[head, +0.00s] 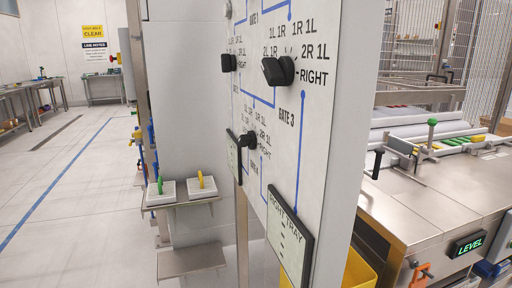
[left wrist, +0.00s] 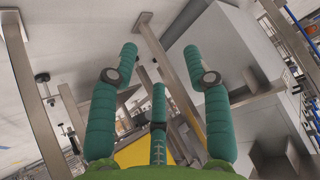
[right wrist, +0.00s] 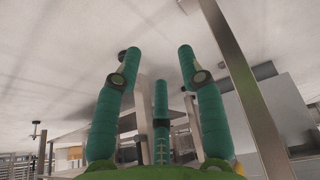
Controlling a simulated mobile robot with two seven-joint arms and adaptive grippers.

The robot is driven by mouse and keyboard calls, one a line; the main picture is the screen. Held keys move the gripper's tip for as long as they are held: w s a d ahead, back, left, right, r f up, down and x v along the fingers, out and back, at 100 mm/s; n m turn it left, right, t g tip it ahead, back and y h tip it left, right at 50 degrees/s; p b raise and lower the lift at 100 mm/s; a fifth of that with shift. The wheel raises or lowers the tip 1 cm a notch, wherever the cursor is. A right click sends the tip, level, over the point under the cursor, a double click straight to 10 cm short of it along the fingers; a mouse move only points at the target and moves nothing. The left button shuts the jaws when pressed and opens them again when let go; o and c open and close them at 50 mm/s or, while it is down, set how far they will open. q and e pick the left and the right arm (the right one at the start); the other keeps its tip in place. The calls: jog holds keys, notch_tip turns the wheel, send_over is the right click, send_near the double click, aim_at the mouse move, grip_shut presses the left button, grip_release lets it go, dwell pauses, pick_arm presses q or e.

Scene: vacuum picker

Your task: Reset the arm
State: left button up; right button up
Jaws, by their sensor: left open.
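My left gripper (left wrist: 159,62) shows in the left wrist view with its green fingers spread and nothing between them. My right gripper (right wrist: 159,62) shows in the right wrist view, also with its fingers spread and empty. Neither gripper shows in the head view. A white panel (head: 335,130) with printed labels and black rotary knobs stands upright in the middle of the head view. The largest knob (head: 278,70) is near the word RIGHT, above GATE 3. I cannot tell the distance from either gripper to the panel.
A steel bench (head: 440,190) with a green LEVEL display (head: 467,244) stands at the right. A yellow bin (head: 358,272) is behind the panel's lower edge. A small shelf (head: 180,203) holds two white blocks with green and yellow handles. Open floor (head: 70,200) lies at the left.

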pick_arm(q)
jog(key=s+d+f+n+g+p, duration=0.15)
jog(key=s+f, duration=0.25)
jog(key=s, duration=0.5)
jog(key=s+d+f+m+g+p, duration=0.1)
jog(key=s+f+g, duration=0.2)
jog(key=s, duration=0.6)
jog(key=s+a+r+g+p, duration=0.1)
jog(key=s+r+p, duration=0.3)
jog(key=s+p, duration=0.3)
jog(key=s+r+g+p, duration=0.2)
jog(key=s+r+p, duration=0.2)
jog(key=s+p, duration=0.3)
jog(key=shift+s+a+r+n, duration=0.35)
jog(key=shift+s+a+r, duration=0.05)
jog(key=shift+s, duration=0.5)
pick_arm(e)
jog(key=s+d+r+g, duration=0.1)
jog(key=s+r, duration=0.4)
jog(key=s, duration=0.4)
jog(key=s+r+g, duration=0.2)
jog(key=s+r, duration=0.3)
jog(key=s, duration=0.3)
jog(key=shift+s+d+g, duration=0.3)
jog(key=shift+s+d, duration=0.1)
jog(key=shift+r, duration=0.1)
